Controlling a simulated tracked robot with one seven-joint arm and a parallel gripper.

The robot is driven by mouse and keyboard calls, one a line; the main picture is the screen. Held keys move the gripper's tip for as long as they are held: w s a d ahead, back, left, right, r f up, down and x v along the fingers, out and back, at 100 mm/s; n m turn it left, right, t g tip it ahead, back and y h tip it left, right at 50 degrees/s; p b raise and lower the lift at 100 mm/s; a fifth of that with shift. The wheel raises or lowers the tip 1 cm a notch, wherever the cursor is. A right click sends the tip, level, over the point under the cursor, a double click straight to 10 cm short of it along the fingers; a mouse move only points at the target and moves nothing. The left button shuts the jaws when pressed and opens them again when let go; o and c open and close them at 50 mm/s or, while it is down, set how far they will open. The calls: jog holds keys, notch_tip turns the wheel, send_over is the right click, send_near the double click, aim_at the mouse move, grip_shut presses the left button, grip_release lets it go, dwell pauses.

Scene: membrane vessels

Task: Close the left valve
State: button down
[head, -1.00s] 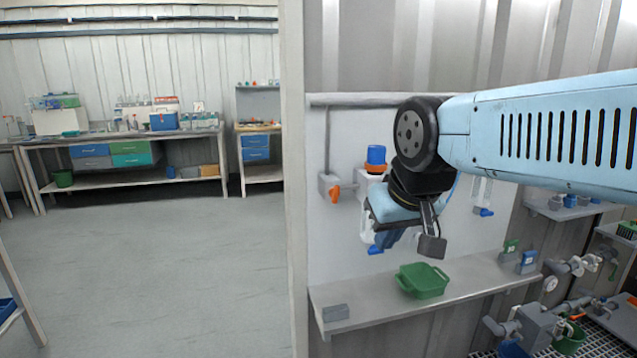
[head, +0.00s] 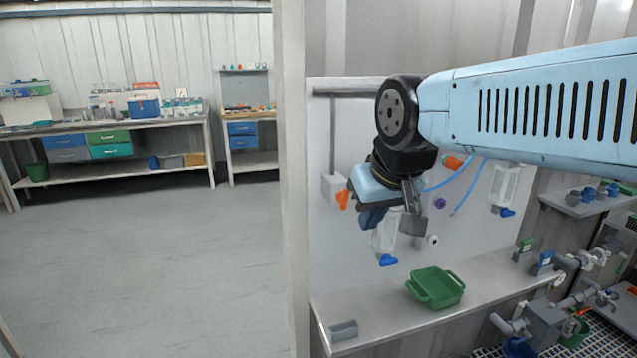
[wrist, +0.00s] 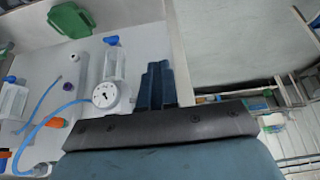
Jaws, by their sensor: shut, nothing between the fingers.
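The panel has a grey box with an orange valve handle (head: 343,198) at its left, just left of my gripper. The handle points roughly up and down. A clear left vessel (head: 387,232) has a blue valve handle (head: 388,259) at its bottom, below my gripper; that handle also shows in the wrist view (wrist: 112,40). I cannot tell which of these is the left valve. My gripper (head: 373,218) is shut and empty, in front of the panel, and hides part of the left vessel. Its dark blue fingers (wrist: 158,86) show in the wrist view beside a round gauge (wrist: 107,95).
A right vessel (head: 505,186) with a blue handle (head: 507,211) and another orange handle (head: 457,162) are farther right. A green basket (head: 436,286) sits on the shelf (head: 385,318) below. A wall edge (head: 291,180) stands left of the panel. Blue tubing crosses the panel.

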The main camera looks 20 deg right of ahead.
jog(key=shift+d, duration=0.15)
jog(key=w+a+r+g+h, duration=0.2)
jog(key=w+a+r+g, duration=0.15)
jog(key=w, duration=0.65)
jog(key=w+a+r+g+h, duration=0.2)
jog(key=w+r, duration=0.2)
jog(key=w, duration=0.5)
send_over(341, 205)
jog(key=a, duration=0.2)
jog(key=shift+d+f, duration=0.2)
jog(key=shift+f, duration=5.05)
